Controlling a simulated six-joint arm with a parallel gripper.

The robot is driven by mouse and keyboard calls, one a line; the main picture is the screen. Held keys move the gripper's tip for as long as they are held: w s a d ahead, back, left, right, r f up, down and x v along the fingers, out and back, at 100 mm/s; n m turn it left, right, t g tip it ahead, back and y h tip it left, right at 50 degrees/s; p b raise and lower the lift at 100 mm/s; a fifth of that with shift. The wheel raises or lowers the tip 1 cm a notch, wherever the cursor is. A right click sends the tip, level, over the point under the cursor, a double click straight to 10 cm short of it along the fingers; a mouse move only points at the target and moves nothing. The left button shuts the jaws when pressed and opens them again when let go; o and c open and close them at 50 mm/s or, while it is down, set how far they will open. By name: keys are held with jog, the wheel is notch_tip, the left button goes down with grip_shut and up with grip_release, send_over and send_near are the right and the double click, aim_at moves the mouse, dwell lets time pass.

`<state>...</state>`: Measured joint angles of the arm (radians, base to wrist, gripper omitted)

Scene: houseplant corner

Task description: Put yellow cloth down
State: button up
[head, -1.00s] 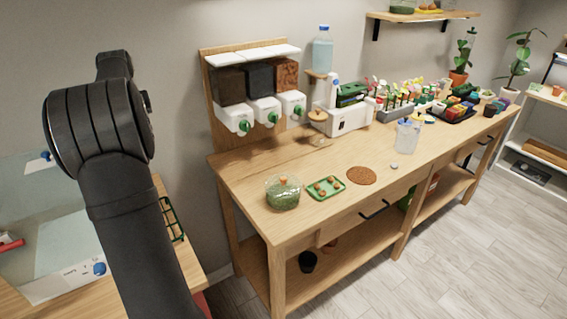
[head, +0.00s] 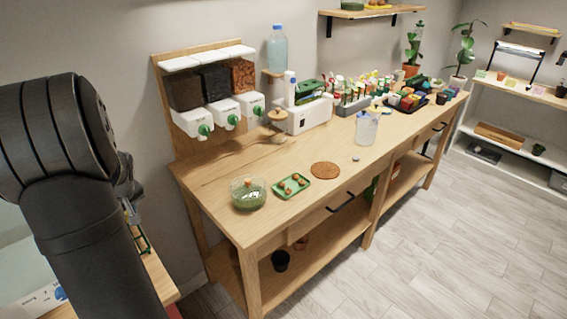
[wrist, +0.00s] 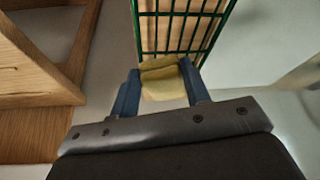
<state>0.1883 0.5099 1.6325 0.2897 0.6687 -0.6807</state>
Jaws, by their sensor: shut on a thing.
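The yellow cloth (wrist: 162,82) shows in the wrist view between the blue fingers of my gripper (wrist: 163,88). The gripper is shut on it, and the cloth is folded or bunched at the fingertips. Past the cloth in the wrist view is a green wire rack (wrist: 182,30) over a wooden surface. I cannot tell whether the cloth touches the rack. In the head view my arm fills the left side, and the cloth is not visible there.
A wooden workbench (head: 272,180) runs to the right. A glass jar of green matter (head: 249,196), a green tray (head: 291,187) with small brown items and a round brown mat (head: 325,170) stand on its near part. A clear pitcher (head: 366,129) stands farther along.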

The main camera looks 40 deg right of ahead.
jog(key=d+r+m+h, duration=0.3)
jog(key=d+m, duration=0.6)
jog(key=d, duration=2.8)
jog(key=s+d+m+g+h, duration=0.1)
jog(key=s+d+m, duration=0.2)
jog(key=s+d, duration=0.45)
jog(key=s+d+r+m+g+h, duration=0.15)
jog(key=s+d, duration=0.35)
jog(key=d, duration=0.6)
jog(key=s+d+m, duration=0.3)
jog(key=s+d, duration=0.3)
jog(key=d, duration=0.4)
jog(key=shift+m, duration=0.25)
jog(key=w+f, duration=0.2)
jog(key=w, duration=0.1)
jog(key=w+f, duration=0.2)
jog(key=w, duration=0.2)
jog(key=w+f, duration=0.2)
jog(key=w, duration=0.1)
jog(key=shift+w+a+f, duration=0.3)
jog(key=shift+a+f, duration=0.1)
jog(key=shift+f, duration=2)
jog(key=shift+f, duration=0.1)
